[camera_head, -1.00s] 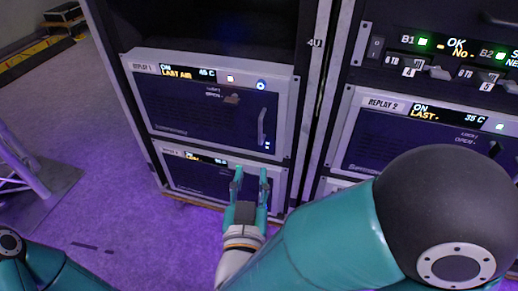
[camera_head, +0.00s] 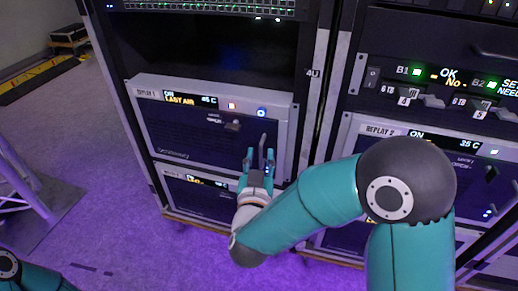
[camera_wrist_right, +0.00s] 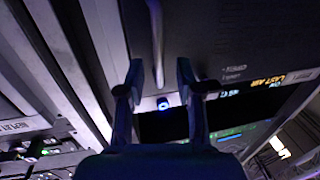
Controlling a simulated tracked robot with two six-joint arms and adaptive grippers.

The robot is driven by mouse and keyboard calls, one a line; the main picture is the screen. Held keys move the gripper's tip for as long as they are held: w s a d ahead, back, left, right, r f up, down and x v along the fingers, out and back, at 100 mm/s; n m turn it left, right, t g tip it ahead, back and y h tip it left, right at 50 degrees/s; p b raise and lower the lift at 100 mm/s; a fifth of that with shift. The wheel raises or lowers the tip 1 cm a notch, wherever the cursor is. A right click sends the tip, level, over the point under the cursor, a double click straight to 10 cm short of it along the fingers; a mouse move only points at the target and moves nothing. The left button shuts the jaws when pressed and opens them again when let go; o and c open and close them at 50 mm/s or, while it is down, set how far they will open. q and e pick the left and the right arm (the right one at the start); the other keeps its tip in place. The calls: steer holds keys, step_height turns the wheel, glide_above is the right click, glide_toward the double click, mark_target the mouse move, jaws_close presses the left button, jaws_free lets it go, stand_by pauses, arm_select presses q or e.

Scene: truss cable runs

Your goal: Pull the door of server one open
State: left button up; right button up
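Server one, labelled REPLAY 1 (camera_head: 146,94), is in the rack at the middle left of the head view. Its dark door (camera_head: 195,142) looks shut. A slim upright handle (camera_head: 263,142) is at the door's right side and also shows in the right wrist view (camera_wrist_right: 156,35). A small latch (camera_head: 233,125) sits by the lock lettering. My left gripper is out of view.
A lower unit (camera_head: 195,195) sits beneath server one. Server two, labelled REPLAY 2 (camera_head: 379,131), is in the rack at right. A rack post (camera_head: 318,100) stands between them. A truss foot (camera_head: 45,205) is at far left, with free purple floor (camera_head: 130,230) before the rack.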

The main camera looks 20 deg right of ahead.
steer(key=shift+x, duration=1.25)
jaws_close()
